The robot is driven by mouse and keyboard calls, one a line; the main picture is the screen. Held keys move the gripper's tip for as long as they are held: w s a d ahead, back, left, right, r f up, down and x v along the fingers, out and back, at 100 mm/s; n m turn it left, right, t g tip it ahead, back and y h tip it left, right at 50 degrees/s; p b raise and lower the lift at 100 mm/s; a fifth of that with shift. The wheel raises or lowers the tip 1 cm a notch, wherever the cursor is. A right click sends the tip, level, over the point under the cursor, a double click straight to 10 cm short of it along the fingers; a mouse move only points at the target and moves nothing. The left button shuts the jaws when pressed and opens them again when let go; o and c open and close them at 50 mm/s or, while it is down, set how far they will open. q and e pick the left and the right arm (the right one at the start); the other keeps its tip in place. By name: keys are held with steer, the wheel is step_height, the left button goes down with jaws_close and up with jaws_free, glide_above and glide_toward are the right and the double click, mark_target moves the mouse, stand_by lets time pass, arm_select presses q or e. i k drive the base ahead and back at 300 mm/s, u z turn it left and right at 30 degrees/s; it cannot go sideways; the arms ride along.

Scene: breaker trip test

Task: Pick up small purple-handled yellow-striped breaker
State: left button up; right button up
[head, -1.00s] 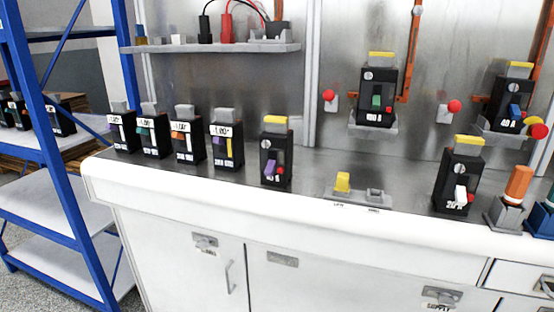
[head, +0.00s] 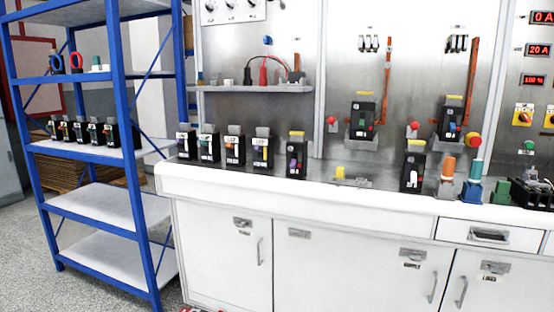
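A row of small black breakers stands on the bench's left part. The right one of the small row (head: 262,151) has a grey top, a white label, a purple handle and a yellow stripe. To its right stands a bigger black breaker (head: 296,158) with a yellow top and a purple handle. The leftmost small breaker (head: 186,143) also seems to have a purple handle, but its stripe is too small to tell. Neither of my grippers shows in the head view.
A white bench (head: 330,197) with drawers and doors runs across. A blue shelf rack (head: 117,110) on the left holds several more black breakers (head: 82,131). A wall shelf (head: 250,89) with red and black leads hangs above. Two mounted breakers (head: 362,120) (head: 450,119) are on the panel.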

mark_target(300, 151)
steer(key=u, duration=0.8)
steer(key=i, duration=0.8)
steer(key=u, duration=0.45)
steer(key=i, duration=0.9)
steer(key=z, duration=0.55)
